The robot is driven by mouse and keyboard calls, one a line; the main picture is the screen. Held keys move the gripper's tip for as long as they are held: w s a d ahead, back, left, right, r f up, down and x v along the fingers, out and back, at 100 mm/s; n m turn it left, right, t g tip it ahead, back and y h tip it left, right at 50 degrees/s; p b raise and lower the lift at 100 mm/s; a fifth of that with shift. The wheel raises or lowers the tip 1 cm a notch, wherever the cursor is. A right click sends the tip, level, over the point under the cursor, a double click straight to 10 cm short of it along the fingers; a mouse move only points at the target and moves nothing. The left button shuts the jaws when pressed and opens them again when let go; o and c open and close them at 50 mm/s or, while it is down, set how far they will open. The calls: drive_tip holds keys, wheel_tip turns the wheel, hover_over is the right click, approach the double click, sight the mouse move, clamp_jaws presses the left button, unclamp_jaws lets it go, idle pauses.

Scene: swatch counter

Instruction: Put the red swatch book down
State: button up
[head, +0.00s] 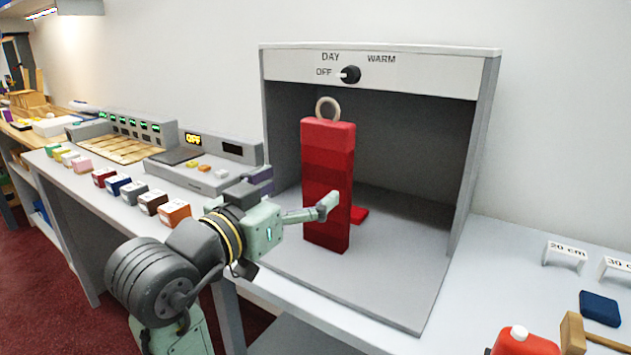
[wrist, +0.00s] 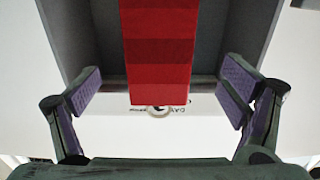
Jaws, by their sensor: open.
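The red swatch book (head: 328,175) is a tall block in bands of red with a pale ring at its top. In the head view it stands upright on the floor of the grey light booth (head: 380,290). My gripper (head: 296,195) is in front of it, at the left, with its fingers apart. In the wrist view the red swatch book (wrist: 157,50) shows between the two open purple-padded fingers, with a gap on each side. Part of the book's lower front is hidden by a finger in the head view.
A small red piece (head: 359,214) lies on the booth floor behind the book. The booth's dial (head: 350,74) points to OFF. Several coloured blocks (head: 130,190) line the counter at left. A red bottle (head: 523,342) and a blue block (head: 600,308) are at right.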

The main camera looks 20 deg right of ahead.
drive_tip(key=v, duration=0.4)
